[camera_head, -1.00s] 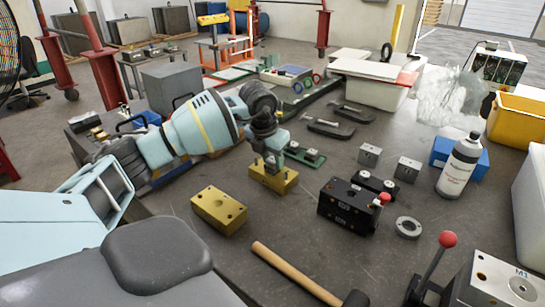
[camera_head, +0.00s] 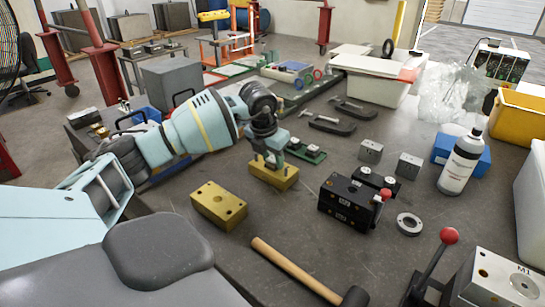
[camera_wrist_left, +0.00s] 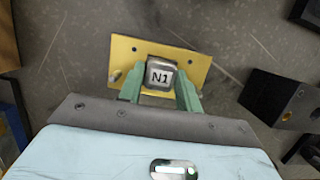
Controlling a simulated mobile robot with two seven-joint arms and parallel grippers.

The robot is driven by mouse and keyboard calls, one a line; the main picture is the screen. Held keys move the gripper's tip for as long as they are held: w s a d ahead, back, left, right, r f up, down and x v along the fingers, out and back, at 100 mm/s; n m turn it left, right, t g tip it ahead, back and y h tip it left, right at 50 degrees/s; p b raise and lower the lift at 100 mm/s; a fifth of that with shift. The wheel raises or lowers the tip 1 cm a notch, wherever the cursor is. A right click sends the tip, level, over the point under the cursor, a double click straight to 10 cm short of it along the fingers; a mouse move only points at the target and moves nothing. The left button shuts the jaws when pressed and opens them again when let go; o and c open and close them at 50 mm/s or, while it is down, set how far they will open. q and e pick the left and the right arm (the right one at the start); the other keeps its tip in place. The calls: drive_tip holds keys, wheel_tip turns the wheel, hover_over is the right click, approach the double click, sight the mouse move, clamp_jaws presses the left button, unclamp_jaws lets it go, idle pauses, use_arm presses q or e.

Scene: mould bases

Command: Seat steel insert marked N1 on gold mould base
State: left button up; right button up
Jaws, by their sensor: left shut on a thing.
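The steel insert marked N1 (camera_wrist_left: 160,76) is between the green fingers of my left gripper (camera_wrist_left: 160,92), which is shut on it. In the wrist view the insert lies over the middle of a gold mould base (camera_wrist_left: 194,62), between its pins. In the head view my left gripper (camera_head: 268,160) points down at this gold base (camera_head: 275,178), and the insert is mostly hidden by the fingers. I cannot tell whether the insert touches the base. A second gold base (camera_head: 218,205) lies nearer, to the left, with nothing on it. My right gripper is not in view.
A black block (camera_head: 348,203) stands to the right of the bases. Two small steel blocks (camera_head: 370,151) sit behind it. A hammer (camera_head: 300,270) lies in front. Clamps (camera_head: 331,123), a steel ring (camera_head: 409,223) and a white bottle (camera_head: 461,165) are around.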

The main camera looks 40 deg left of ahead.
use_arm(q)
drive_tip(key=o, duration=1.3)
drive_tip(key=v, duration=0.8)
drive_tip(key=shift+f, duration=0.1)
